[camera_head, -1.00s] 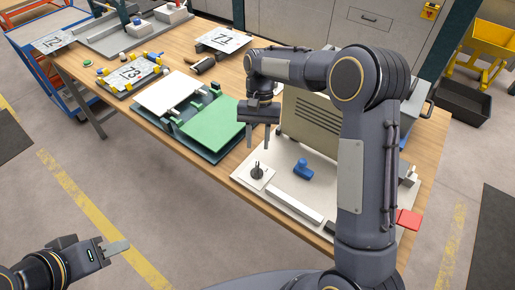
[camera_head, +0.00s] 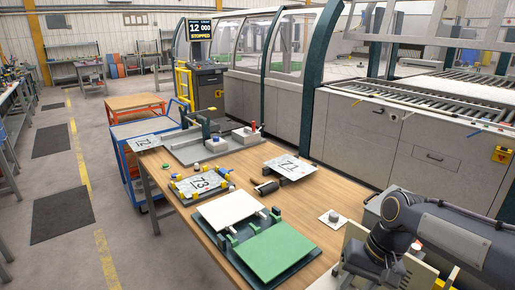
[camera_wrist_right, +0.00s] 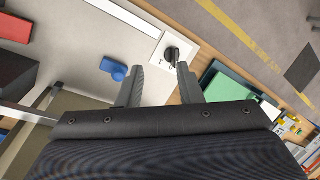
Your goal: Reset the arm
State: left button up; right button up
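My right arm (camera_head: 445,240) comes in from the lower right of the head view, bent at the elbow. Its gripper shows in the right wrist view, where the two fingers (camera_wrist_right: 162,72) are apart with nothing between them. Beyond the fingertips is a black knob (camera_wrist_right: 171,53) on a small white plate with printed letters. The fingers look to be above it; I cannot tell the height. A blue piece (camera_wrist_right: 119,73) lies on the pale base left of the fingers. My left arm and gripper are not in view.
The wooden table (camera_head: 315,205) holds a green board (camera_head: 280,247), a white board (camera_head: 231,208), plates marked 71 (camera_head: 289,167) and 73 (camera_head: 202,183), and a small white plate with a round knob (camera_head: 333,217). The panel bender stands behind.

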jog(key=s+f+n+t, duration=0.1)
jog(key=s+t, duration=0.4)
jog(key=s, duration=1)
jog(key=shift+s+d+f+n+t, duration=0.15)
jog(key=shift+s+n+t, duration=0.15)
jog(key=shift+t, duration=0.1)
jog(key=shift+c, duration=0.2)
